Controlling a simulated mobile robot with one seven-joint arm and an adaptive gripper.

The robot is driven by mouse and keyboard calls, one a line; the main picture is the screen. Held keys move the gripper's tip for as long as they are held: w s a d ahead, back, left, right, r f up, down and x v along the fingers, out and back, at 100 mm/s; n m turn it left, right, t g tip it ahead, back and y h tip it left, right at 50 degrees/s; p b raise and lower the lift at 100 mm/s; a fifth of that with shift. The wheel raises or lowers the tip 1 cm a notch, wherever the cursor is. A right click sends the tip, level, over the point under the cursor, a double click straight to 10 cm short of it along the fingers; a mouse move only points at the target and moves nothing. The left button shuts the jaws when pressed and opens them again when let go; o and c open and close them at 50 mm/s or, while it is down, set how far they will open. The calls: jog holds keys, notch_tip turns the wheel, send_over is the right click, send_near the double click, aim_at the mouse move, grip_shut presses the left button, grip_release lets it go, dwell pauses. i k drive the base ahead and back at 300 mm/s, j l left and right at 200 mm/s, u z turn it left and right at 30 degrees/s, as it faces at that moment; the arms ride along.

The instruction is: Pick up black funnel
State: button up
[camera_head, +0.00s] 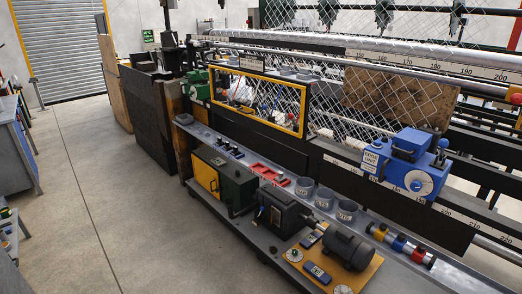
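I cannot make out a black funnel for certain in the head view. Several small dark items (229,149) sit in a row on the grey shelf, too small to identify. My gripper is not in view.
The long machine carries a chain-link mesh, a yellow-framed guard (272,127) and a blue unit (407,165). A blue bench (14,150) stands left; floor between is clear.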

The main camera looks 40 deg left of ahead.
aim_at(229, 202)
jog(key=u, duration=3.15)
jog(key=z, duration=1.45)
jog(key=i+j, duration=0.1)
jog(key=i, duration=0.75)
jog(key=i+j+z, duration=0.1)
jog(key=i, duration=0.7)
